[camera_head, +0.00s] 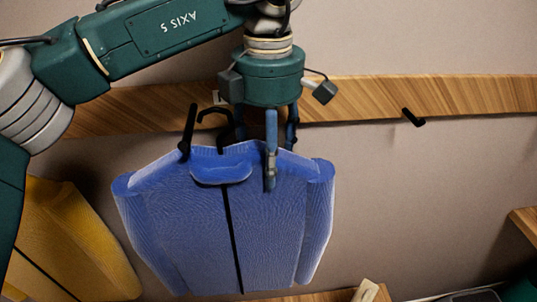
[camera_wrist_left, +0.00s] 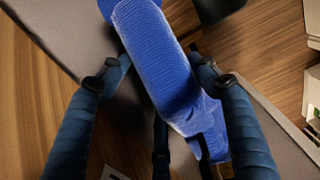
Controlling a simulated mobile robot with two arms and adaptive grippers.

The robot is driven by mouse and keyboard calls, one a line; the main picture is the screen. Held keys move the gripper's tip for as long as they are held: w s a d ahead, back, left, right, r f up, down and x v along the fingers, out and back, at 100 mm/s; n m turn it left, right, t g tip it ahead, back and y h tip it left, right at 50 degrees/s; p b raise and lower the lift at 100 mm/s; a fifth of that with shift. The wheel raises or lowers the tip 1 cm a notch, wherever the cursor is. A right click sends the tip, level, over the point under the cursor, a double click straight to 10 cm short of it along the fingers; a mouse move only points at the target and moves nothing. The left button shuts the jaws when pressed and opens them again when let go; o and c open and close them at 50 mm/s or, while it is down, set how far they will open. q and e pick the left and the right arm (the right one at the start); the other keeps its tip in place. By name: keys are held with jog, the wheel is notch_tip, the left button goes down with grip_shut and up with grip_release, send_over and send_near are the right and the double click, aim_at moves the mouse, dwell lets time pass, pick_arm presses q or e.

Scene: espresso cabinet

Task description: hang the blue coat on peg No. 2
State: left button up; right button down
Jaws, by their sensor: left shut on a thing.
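The blue coat (camera_head: 270,240) hangs upright below the wooden rail, with a black hanger hook (camera_head: 212,112) above its collar. My left gripper (camera_head: 271,160) is shut at the top of the coat, right of the collar. In the left wrist view the coat (camera_wrist_left: 160,60) shows between the two fingers of the left gripper (camera_wrist_left: 160,68); the exact grip point is hidden. A black peg (camera_head: 188,130) stands just left of the hook; I cannot tell whether they touch. Another black peg (camera_head: 412,117) farther right is bare. No peg number is readable. My right gripper is out of view.
The wooden rail (camera_head: 350,98) runs along the wall, with a pale label partly hidden behind my left gripper. A yellow coat (camera_head: 70,240) is at the lower left. The wall under the right peg is clear. A wooden ledge (camera_head: 525,222) juts in at right.

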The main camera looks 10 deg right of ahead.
pick_arm(q)
jog(key=shift+w+a+b, duration=0.2)
jog(key=shift+a+b, duration=0.2)
jog(key=shift+a, duration=0.7)
jog(key=shift+w+a+b, duration=0.15)
jog(key=shift+a+b, duration=0.25)
jog(key=shift+a, duration=0.7)
jog(key=shift+f+b, duration=0.5)
jog(key=shift+f, duration=0.2)
jog(key=o, duration=2)
